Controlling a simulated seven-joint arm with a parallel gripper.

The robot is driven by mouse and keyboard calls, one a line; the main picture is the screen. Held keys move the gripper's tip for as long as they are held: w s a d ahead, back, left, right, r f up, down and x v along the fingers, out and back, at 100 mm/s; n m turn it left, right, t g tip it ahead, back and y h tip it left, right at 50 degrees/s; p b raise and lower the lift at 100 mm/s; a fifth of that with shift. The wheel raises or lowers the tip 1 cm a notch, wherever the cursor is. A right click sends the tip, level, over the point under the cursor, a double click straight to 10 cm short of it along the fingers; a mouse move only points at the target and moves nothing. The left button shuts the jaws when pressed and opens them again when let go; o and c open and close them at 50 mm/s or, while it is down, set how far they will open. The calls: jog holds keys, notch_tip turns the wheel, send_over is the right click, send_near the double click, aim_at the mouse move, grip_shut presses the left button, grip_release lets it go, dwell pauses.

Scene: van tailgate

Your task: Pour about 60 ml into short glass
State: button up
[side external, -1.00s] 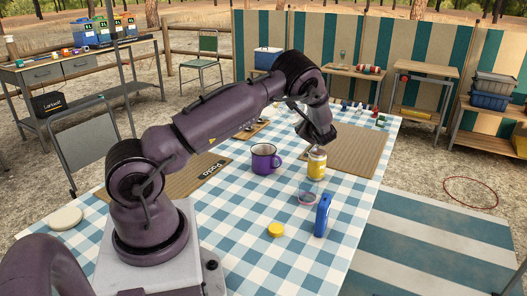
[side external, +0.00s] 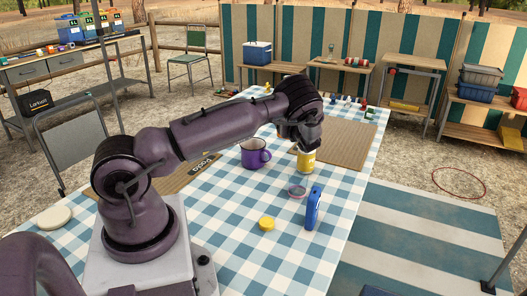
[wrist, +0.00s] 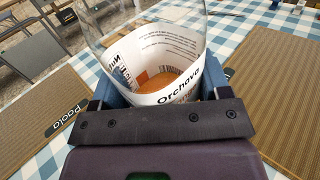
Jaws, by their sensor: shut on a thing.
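My gripper (wrist: 150,100) is shut on a clear open jar (wrist: 165,60) with a printed label and orange-brown contents at its bottom. A low clear vessel (side external: 297,190) with a pinkish tint, probably the short glass, stands just in front of the jar. Whether it holds anything is too small to tell.
A purple mug (side external: 255,153) stands left of the jar. A brown mat (side external: 343,148) lies to the right. Several small items line the table's far edge.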

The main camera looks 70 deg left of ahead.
notch_tip(320, 180, up, 5)
jog(key=s+d, duration=0.5)
jog(key=d, duration=0.7)
jog(key=s+d, duration=0.5)
jog(key=d, duration=0.7)
notch_tip(320, 180, down, 7)
jog(key=shift+a+r, duration=0.2)
jog(key=shift+s+f, duration=0.1)
jog(key=shift+s, duration=0.05)
